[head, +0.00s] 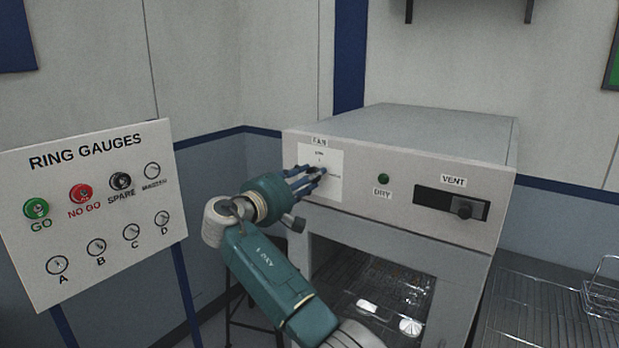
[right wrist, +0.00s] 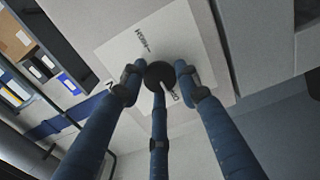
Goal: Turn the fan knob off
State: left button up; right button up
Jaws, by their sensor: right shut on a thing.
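The fan knob (right wrist: 160,74) is round and black, on a white label plate (right wrist: 112,48) in the right wrist view. A pale line shows on its lower side, pointing toward a partly hidden word. Another word, seemingly HIGH, is printed above the knob. The plate (head: 336,185) also shows in the head view, under the FAN label on the grey oven front; the knob is mostly hidden there by my fingers. My right gripper (head: 318,174) is shut on the knob. In the wrist view, the three blue fingers of my right gripper (right wrist: 158,84) surround it. My left gripper is out of view.
The oven (head: 400,190) also carries a green DRY lamp (head: 383,179) and a VENT slider (head: 464,210). Its window shows a wire rack with parts inside. A RING GAUGES board (head: 110,240) stands at left, close to my right arm. A wire rack surface (head: 550,310) lies at right.

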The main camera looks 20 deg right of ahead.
jog(key=shift+r, duration=0.5)
jog(key=o, duration=1.1)
jog(key=shift+w+f, duration=0.1)
jog(key=shift+w, duration=0.05)
jog(key=shift+o, duration=0.2)
jog(key=v, duration=1.2)
jog(key=shift+f, duration=0.35)
jog(key=shift+w, duration=0.15)
